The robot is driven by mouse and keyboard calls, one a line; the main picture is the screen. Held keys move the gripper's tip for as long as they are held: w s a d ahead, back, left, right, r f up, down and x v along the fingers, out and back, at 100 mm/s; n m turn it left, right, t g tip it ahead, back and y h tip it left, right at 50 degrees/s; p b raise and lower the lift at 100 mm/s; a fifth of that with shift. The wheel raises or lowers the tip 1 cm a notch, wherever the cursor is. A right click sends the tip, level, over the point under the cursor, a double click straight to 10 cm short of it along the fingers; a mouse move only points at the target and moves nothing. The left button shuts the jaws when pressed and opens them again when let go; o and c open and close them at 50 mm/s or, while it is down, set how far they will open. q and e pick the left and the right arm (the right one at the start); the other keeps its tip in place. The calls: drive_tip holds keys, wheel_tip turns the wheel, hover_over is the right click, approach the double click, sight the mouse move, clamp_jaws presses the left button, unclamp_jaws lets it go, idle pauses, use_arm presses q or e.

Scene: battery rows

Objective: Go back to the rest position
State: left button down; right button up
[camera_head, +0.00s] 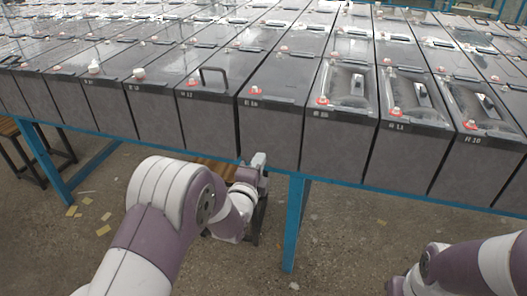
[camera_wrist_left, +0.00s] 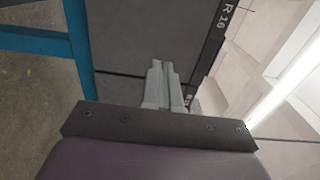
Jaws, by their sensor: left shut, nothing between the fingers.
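My left arm comes in from the lower left in the head view. Its left gripper (camera_head: 258,160) is in front of the lower front edge of the battery row, near a blue table leg. In the left wrist view the left gripper (camera_wrist_left: 161,68) has its two grey fingers together with nothing between them. Behind the fingers is the dark side of a battery (camera_wrist_left: 125,40) marked R 16. My right arm shows at the lower right of the head view, folded low; its gripper is outside the picture.
Rows of grey batteries (camera_head: 270,128) fill a blue-framed table (camera_head: 291,225). One battery carries a raised black handle (camera_head: 213,76). A wooden stool (camera_head: 40,150) stands at the left. Yellow scraps (camera_head: 103,230) lie on the floor.

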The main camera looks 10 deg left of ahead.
use_arm(q)
drive_tip(key=s+f+n+g, duration=0.8)
drive_tip(key=s+f+n, duration=0.1)
drive_tip(key=s+f, duration=0.2)
drive_tip(key=s+a+r+n+g, duration=0.1)
drive_tip(key=s+r+n+g, duration=0.1)
drive_tip(key=s+n+g, duration=1.1)
drive_tip(key=s+r+m+t+p, duration=0.3)
drive_tip(key=r+t+p, duration=0.1)
drive_tip(key=r+p, duration=1.6)
drive_tip(key=shift+s+r+m+y, duration=0.2)
drive_tip(key=shift+r+m+y, duration=0.15)
drive_tip(key=shift+r, duration=0.6)
